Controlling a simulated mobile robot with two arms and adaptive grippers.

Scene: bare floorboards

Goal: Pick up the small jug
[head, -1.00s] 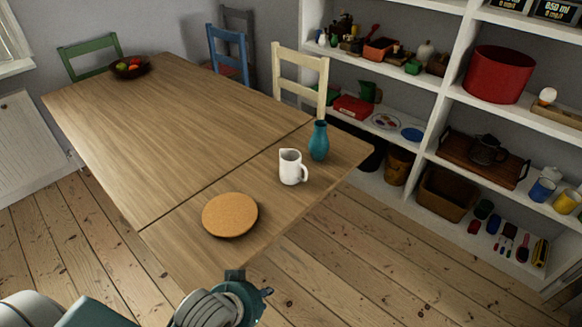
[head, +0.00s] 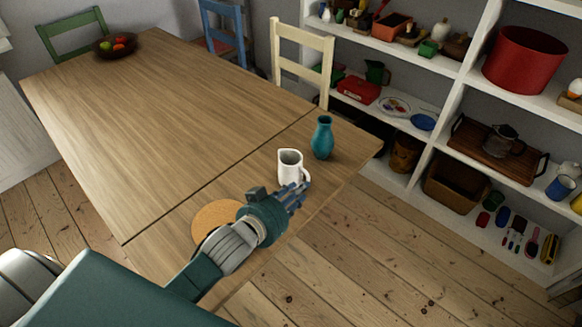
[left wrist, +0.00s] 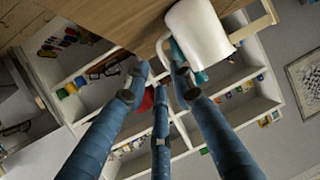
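The small white jug (head: 288,164) stands upright on the wooden table, its handle to the right. My left gripper (head: 297,193) reaches in from the left, its blue fingers just in front of the jug's base and overlapping it in the head view. In the left wrist view the jug (left wrist: 202,32) is close beyond the fingertips, at the upper right. The fingers (left wrist: 160,82) are apart with nothing between them; whether one touches the jug I cannot tell. My right gripper is not in view.
A teal vase (head: 322,138) stands close behind the jug to the right. A round cork mat (head: 208,216) lies partly under my left arm. A fruit bowl (head: 133,47) is at the far end of the table (head: 170,110). A cream chair (head: 301,68) stands behind the table.

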